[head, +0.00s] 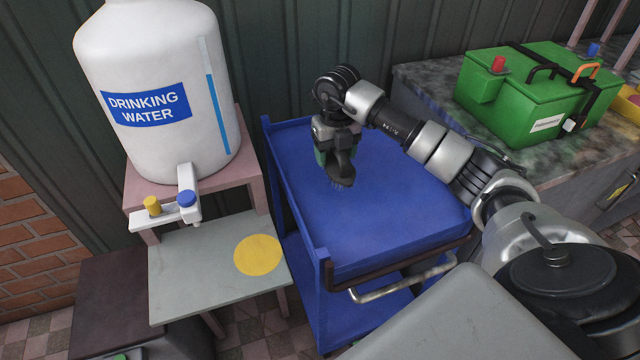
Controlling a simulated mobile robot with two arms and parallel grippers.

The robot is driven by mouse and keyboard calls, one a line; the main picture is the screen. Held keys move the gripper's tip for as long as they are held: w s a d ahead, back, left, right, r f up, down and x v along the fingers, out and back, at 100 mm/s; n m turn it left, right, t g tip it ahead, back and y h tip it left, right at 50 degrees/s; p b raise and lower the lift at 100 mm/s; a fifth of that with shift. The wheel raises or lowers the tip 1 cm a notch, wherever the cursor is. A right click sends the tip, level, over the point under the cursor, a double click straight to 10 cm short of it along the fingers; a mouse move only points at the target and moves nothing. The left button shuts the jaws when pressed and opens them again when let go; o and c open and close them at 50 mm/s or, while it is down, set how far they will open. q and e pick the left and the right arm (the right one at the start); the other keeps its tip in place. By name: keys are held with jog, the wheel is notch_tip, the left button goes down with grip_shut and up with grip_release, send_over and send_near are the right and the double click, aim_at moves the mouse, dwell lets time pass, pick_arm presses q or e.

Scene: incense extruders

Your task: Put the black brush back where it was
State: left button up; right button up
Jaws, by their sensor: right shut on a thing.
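My right gripper (338,150) points down over the blue cart (405,215). It is shut on the black brush (341,176), whose dark body shows below the fingers. The bristles face down at the cart's top; I cannot tell whether they touch it. The fingers and wrist hide much of the brush. My left gripper is not in view.
A white water tank (150,60) stands on a pink stand at the left. Below it is a grey board (190,285) with a yellow disc (258,255). A green box (530,90) sits on a stone counter (430,80) at the right. The cart's top is otherwise clear.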

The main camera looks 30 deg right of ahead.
jog(key=a+f, duration=0.2)
jog(key=a, duration=0.2)
jog(key=shift+s+a+f, duration=0.25)
jog(key=shift+s+f, duration=0.1)
jog(key=shift+f, duration=0.05)
jog(key=shift+f+p, duration=0.3)
jog(key=shift+f, duration=1.7)
jog(key=shift+f, duration=0.15)
jog(key=o, duration=0.9)
notch_tip(320, 180, up, 12)
jog(key=shift+r, duration=0.15)
